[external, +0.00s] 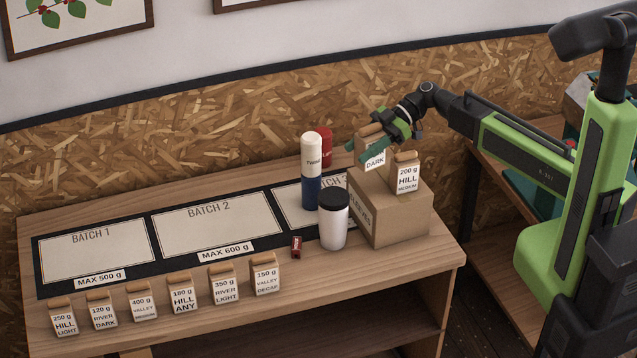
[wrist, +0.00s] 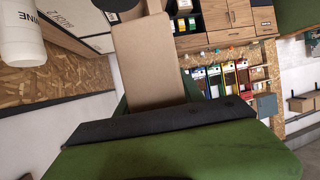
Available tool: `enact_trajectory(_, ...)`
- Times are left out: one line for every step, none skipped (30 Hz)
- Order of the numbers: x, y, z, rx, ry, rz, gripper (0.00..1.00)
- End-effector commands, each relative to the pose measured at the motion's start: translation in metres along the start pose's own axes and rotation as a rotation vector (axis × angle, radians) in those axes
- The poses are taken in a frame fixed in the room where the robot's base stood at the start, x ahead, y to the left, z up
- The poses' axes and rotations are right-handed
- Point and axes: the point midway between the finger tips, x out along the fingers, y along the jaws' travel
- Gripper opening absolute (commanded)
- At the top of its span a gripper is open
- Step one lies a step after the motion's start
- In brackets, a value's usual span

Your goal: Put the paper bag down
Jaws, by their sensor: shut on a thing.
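A brown paper bag (external: 374,160) with a white label reading "DARK" is in my gripper (external: 388,134), at the far left part of the cardboard box's top. My gripper is shut on it near its top. I cannot tell if the bag's base touches the box (external: 405,222). In the wrist view the bag's plain brown side (wrist: 148,62) fills the upper middle, beyond a green and black part of my gripper (wrist: 170,145). A second bag, "200 g HILL MEDIUM" (external: 407,176), stands on the box just right of the held one.
A white jar with black lid (external: 333,222), a white-and-blue cylinder (external: 311,172) and a red can (external: 326,147) stand left of the box. Mats BATCH 1 (external: 95,255) and BATCH 2 (external: 215,228) are empty. Several labelled bags (external: 183,293) line the table's front. A small red object (external: 296,246) lies nearby.

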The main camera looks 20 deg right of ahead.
Motion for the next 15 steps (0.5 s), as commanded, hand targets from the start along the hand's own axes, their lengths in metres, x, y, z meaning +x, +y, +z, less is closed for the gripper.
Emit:
enact_trajectory(-0.031, 0.011, -0.003, 0.008, 0.002, 0.020, 0.00)
enact_trajectory(-0.045, 0.016, 0.002, 0.012, 0.003, 0.029, 0.00)
enact_trajectory(-0.063, 0.023, 0.010, 0.020, 0.004, 0.047, 0.00)
enact_trajectory(-0.076, 0.028, 0.017, 0.026, 0.005, 0.060, 0.00)
enact_trajectory(-0.088, 0.033, 0.024, 0.032, 0.006, 0.074, 0.00)
enact_trajectory(-0.104, 0.039, 0.035, 0.040, 0.008, 0.094, 0.00)
enact_trajectory(-0.115, 0.043, 0.043, 0.046, 0.009, 0.109, 0.00)
enact_trajectory(-0.125, 0.046, 0.051, 0.052, 0.009, 0.123, 0.00)
enact_trajectory(-0.138, 0.050, 0.060, 0.059, 0.010, 0.140, 0.00)
enact_trajectory(-0.146, 0.052, 0.067, 0.064, 0.011, 0.152, 0.00)
enact_trajectory(-0.154, 0.055, 0.073, 0.069, 0.011, 0.164, 0.00)
enact_trajectory(-0.163, 0.057, 0.080, 0.074, 0.012, 0.176, 0.00)
enact_trajectory(-0.169, 0.059, 0.084, 0.078, 0.012, 0.185, 0.00)
enact_trajectory(-0.174, 0.059, 0.087, 0.080, 0.012, 0.192, 0.00)
enact_trajectory(-0.179, 0.061, 0.090, 0.083, 0.013, 0.199, 0.00)
